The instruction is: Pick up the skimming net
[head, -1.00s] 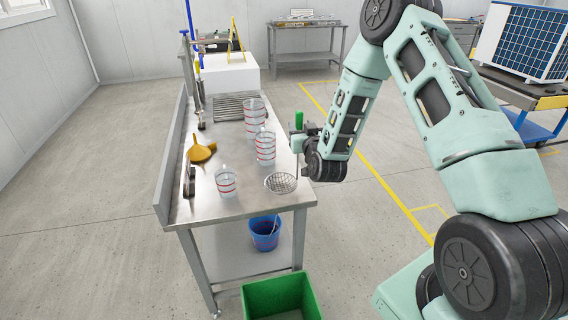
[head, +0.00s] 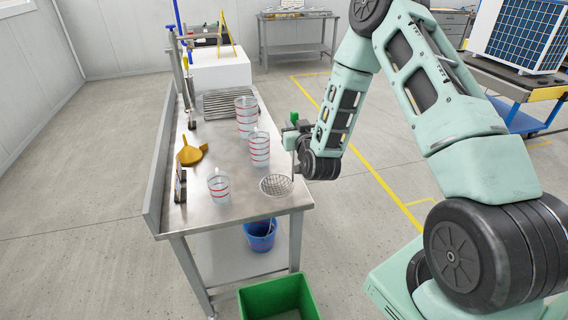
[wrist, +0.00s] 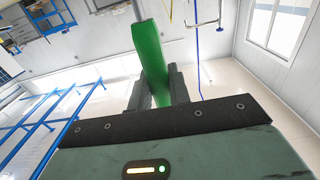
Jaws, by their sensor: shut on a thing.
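The skimming net has a round wire mesh bowl (head: 276,185) at the front right corner of the steel bench, and a green handle (head: 294,117) that stands up above the bench's right edge. My gripper (wrist: 157,88) is shut on the green handle (wrist: 152,55), which sits between its two dark fingers in the wrist view. In the head view my gripper (head: 292,132) is small and partly hidden by its own wrist. I cannot tell whether the mesh touches the bench top.
The steel bench (head: 205,208) holds several clear measuring jugs (head: 219,187), a yellow funnel (head: 191,152) and a white block (head: 220,69). A blue bucket (head: 261,238) stands on the lower shelf. A green bin (head: 278,300) is on the floor in front.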

